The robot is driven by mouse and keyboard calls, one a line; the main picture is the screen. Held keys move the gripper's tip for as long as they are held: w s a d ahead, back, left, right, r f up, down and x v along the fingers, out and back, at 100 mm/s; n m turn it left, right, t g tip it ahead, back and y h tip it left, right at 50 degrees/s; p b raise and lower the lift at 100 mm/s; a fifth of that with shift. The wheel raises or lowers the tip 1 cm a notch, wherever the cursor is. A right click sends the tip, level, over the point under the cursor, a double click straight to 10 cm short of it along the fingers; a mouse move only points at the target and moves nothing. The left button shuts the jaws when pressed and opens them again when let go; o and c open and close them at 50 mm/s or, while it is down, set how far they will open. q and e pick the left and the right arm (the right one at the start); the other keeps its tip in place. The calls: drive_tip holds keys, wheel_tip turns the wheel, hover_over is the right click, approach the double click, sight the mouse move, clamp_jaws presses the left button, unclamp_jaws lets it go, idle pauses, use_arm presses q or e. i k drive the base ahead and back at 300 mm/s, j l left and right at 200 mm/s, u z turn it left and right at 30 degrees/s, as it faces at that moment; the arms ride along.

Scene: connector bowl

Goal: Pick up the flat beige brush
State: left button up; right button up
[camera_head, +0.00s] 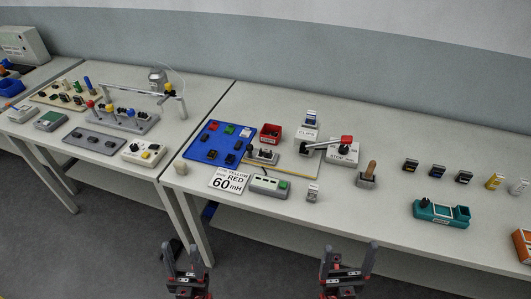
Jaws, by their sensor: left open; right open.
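No thing is clear enough to name surely as the flat beige brush. A tan-brown upright piece (370,168), which could be its handle, stands in a grey block (367,181) right of the middle of the table. A small beige rounded object (180,167) sits at the table's front left corner. My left gripper (184,262) is open and empty, low in front of the table. My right gripper (348,263) is also open and empty, in front of the table and below the tan-brown piece. Both are apart from everything on the table.
A blue board (212,156) and a "RED 60 mH" sign (230,181) lie further left. Bare tabletop (370,215) lies along the front edge.

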sight(367, 176)
drive_tip(key=i+j+z, duration=0.2)
drive_tip(key=z, duration=0.8)
